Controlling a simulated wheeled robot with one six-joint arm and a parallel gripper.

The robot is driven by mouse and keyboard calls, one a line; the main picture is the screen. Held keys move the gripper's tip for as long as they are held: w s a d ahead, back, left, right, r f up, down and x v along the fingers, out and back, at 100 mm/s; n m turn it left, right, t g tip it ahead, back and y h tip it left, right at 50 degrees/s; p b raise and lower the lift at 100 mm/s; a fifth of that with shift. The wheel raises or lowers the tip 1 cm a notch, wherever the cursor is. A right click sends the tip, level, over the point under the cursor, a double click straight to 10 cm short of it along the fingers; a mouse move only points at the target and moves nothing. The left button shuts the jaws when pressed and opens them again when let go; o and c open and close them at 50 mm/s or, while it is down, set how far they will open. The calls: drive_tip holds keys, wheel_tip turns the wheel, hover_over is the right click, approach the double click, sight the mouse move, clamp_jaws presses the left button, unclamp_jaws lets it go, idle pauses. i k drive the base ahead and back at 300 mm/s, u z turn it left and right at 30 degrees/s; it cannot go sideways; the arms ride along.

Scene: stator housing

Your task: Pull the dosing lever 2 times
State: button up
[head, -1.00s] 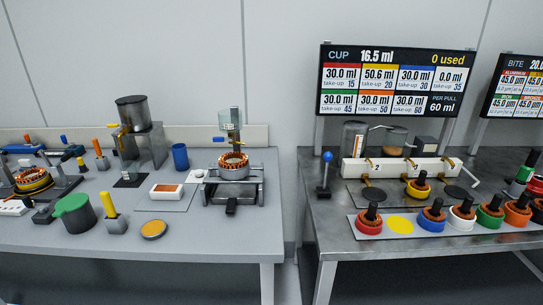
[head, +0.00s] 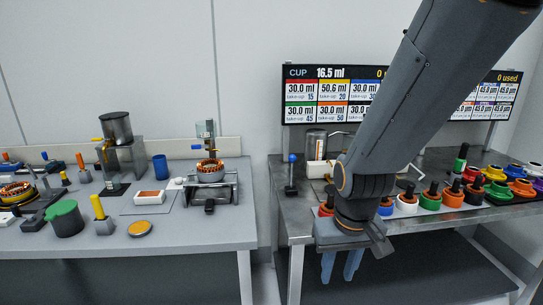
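An upright lever with a blue ball knob (head: 291,158) stands on a dark base at the left end of the right-hand metal table (head: 290,207). It is the likely dosing lever, though no label shows on it. My gripper (head: 341,268) points down in front of that table's front edge, to the right of and below the lever. Its two blue fingers are apart with nothing between them.
Several coloured cups with dark cores, such as the white one (head: 407,203), stand in a row on the right table. The left table (head: 180,231) holds a hopper (head: 117,128) with a yellow handle, a stator stand (head: 211,184) and a blue cup (head: 160,167). A gap separates the tables.

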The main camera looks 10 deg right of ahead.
sight(292, 158)
drive_tip(key=i, duration=0.95)
